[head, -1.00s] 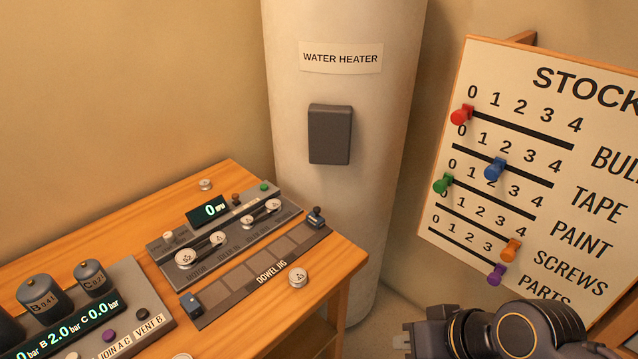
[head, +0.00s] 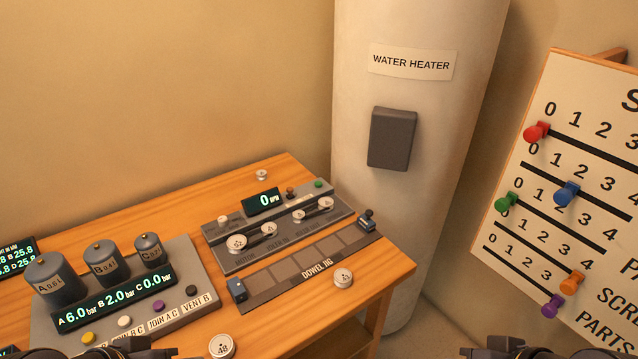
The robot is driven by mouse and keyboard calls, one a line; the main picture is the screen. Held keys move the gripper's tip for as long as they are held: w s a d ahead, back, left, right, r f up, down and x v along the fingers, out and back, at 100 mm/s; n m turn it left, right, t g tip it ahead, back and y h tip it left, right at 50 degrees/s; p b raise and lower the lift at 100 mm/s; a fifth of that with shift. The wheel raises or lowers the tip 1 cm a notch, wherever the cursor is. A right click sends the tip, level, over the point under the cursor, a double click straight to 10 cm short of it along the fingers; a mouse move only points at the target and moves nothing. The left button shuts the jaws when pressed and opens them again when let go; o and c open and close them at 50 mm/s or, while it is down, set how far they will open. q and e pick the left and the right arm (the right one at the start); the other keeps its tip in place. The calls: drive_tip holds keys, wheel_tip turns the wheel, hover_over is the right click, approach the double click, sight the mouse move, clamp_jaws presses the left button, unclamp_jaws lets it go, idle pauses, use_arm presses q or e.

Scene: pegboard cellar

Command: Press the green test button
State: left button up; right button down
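A small green button (head: 318,184) sits at the far right corner of the grey motor panel (head: 222,258) on the wooden bench. Its label is too small to read. Next to it on the panel are a dark brown knob (head: 290,192) and a display (head: 264,201) reading 0 rpm. Dark parts of my arms show at the bottom edge, at the lower left and lower right. Neither gripper's fingertips can be made out, and both are well away from the green button.
A dowel jig (head: 300,274) lies in front of the panel. A pressure panel (head: 197,262) with three tanks stands at left. Loose round weights, including one (head: 343,278) by the jig, lie on the bench (head: 270,325).

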use_arm(q)
clamp_jaws()
idle(1.5)
